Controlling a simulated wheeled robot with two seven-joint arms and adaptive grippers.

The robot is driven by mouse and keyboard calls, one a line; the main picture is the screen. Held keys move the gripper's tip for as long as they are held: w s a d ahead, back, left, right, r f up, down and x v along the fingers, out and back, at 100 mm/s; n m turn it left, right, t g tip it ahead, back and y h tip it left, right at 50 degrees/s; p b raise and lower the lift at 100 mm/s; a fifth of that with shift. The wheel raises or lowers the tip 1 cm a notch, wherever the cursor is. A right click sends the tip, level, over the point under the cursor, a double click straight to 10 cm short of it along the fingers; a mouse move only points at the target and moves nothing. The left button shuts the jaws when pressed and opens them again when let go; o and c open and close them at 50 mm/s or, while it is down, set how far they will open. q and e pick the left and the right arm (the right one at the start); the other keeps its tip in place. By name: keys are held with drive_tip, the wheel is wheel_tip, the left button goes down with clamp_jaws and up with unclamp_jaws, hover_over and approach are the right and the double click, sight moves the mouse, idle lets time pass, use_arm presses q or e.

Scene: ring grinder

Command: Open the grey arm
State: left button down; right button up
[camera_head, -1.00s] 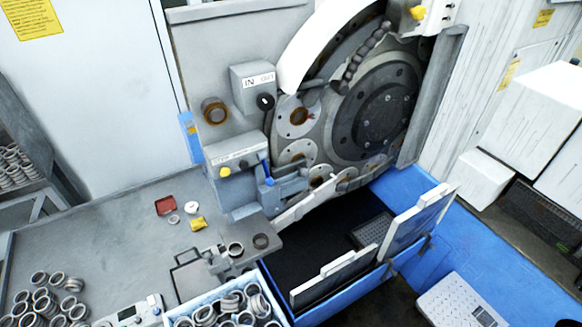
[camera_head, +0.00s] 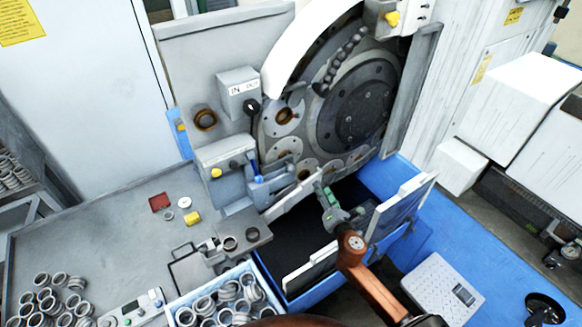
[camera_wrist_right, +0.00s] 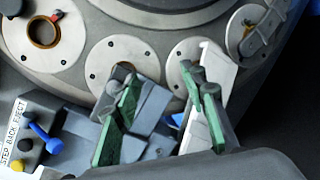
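The grey arm (camera_head: 292,194) is a pale, flat bar low in front of the grinder's round disc. It runs up and right from a blue-grey block (camera_head: 270,188). My right gripper (camera_head: 326,194) is at the bar's outer end in the head view. In the right wrist view, the gripper (camera_wrist_right: 158,76) has its two green-padded fingers apart. The pale arm (camera_wrist_right: 218,72) shows behind and beside the right finger, which hides part of it. Whether they touch, I cannot tell. Nothing is visibly held. My left gripper is not in view.
The disc (camera_head: 352,115) stands behind. A panel with a blue lever (camera_head: 253,167) is at the left. A blue bin (camera_head: 283,290) with upright white plates (camera_head: 405,205) lies below. A table (camera_head: 95,225) holds rings; a box of rings (camera_head: 225,300) is in front.

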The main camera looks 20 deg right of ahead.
sight(293, 171)
drive_tip(key=w+a+r+n+y, duration=0.1)
drive_tip(key=a+n+y, duration=0.1)
drive_tip(key=n, duration=0.2)
drive_tip(key=w+a+r+n+y, duration=0.1)
drive_tip(key=w+a+n, duration=0.1)
drive_tip(key=n, duration=0.2)
drive_tip(key=w+a+r+n+y, duration=0.1)
drive_tip(key=w+a+n+y, duration=0.1)
drive_tip(key=n, duration=0.1)
drive_tip(key=shift+a+r+n+t+y, duration=0.25)
drive_tip(key=shift+r+n+t+y, duration=0.05)
drive_tip(key=shift+r+n+t, duration=0.1)
drive_tip(key=w, duration=0.5)
drive_tip(key=w+a, duration=0.1)
drive_tip(key=w, duration=0.1)
drive_tip(key=shift+w+p, duration=0.15)
drive_tip(key=shift+p, duration=0.15)
drive_tip(key=shift+c, duration=0.3)
clamp_jaws()
